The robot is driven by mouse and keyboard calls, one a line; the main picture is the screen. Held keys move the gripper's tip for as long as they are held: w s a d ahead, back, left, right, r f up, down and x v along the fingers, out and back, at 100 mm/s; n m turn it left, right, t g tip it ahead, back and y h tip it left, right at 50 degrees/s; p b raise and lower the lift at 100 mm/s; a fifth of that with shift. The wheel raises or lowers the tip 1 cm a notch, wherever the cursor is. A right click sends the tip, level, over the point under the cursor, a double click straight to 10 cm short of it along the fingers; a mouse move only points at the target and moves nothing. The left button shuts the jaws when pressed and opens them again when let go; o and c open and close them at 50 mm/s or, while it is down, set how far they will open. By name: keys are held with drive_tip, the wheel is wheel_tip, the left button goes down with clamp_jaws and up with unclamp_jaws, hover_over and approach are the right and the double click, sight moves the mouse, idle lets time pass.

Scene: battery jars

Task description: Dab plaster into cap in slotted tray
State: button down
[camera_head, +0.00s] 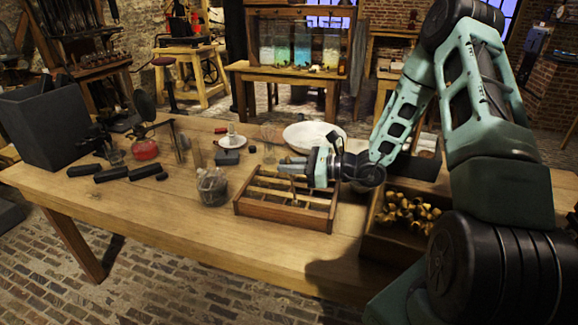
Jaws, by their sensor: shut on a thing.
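The slotted wooden tray (270,217) sits on the table near the middle, with thin bars dividing it. My gripper (286,165) is above the tray. It is shut on a thin dark stick-like tool (293,186) that points down into the tray. The tool's lower end is too small to make out, and I cannot tell whether it touches anything. A cap in the tray is too small to pick out. A white plate (312,135) lies behind the tray, partly behind my arm. I cannot tell which thing holds the plaster.
Black cylinders (110,174), a burner with red base (145,149) and a small white dish (231,142) stand farther left. The front left tabletop is clear.

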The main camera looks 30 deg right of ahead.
drive_tip(key=shift+f, duration=0.25)
idle(0.3)
drive_tip(key=shift+r, duration=0.1)
idle(0.8)
drive_tip(key=shift+r+p, duration=2.8)
drive_tip(key=shift+r, duration=1)
